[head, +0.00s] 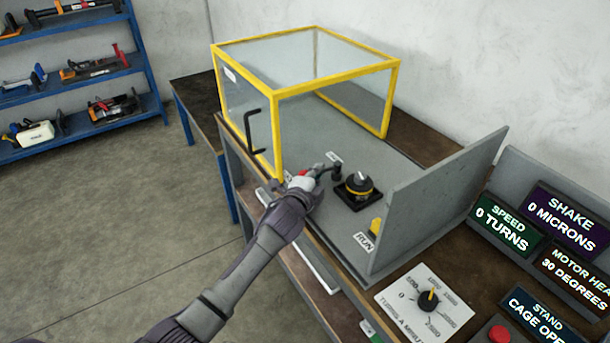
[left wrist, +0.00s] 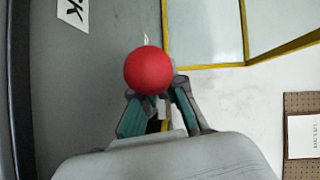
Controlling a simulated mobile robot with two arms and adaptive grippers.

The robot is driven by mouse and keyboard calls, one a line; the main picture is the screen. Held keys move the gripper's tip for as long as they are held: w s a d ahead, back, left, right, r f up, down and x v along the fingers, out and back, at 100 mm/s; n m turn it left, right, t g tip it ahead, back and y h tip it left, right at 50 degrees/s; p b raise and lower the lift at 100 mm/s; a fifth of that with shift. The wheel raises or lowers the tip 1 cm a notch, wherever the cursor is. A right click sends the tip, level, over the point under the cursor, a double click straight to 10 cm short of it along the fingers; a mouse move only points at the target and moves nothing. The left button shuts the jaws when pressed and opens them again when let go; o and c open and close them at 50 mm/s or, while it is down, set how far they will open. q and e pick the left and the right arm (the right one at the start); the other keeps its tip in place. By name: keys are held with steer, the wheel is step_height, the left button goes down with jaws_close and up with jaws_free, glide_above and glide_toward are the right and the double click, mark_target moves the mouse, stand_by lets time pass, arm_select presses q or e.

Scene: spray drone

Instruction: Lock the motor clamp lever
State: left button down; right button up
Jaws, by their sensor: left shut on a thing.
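My left gripper (head: 314,174) is at the front edge of the grey stand, just left of the motor. In the left wrist view its fingers (left wrist: 160,102) are closed in at the red ball knob (left wrist: 148,68) of the clamp lever. The knob hides part of the fingertips. In the head view a little red of the knob (head: 319,167) shows at the fingers, with a dark lever part (head: 336,172) beside it. The black motor (head: 360,184) with a yellow ring sits on a dark square base. My right gripper is not in view.
A yellow-framed clear cage (head: 278,130) with a black handle (head: 251,133) stands behind the gripper. A grey upright panel (head: 440,205) stands right of the motor. A yellow switch (head: 376,226) by RUN, a dial (head: 428,299) and displays are nearer; one reads CAGE OPEN (head: 540,318).

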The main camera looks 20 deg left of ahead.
arm_select(q)
steer(key=shift+a+f, duration=0.1)
steer(key=shift+a, duration=0.05)
steer(key=c, duration=1.2)
jaws_free()
steer(key=s, duration=0.4)
steer(key=s+a+r, duration=0.1)
steer(key=s, duration=0.7)
steer(key=shift+a+r, duration=0.3)
steer(key=shift+r, duration=0.1)
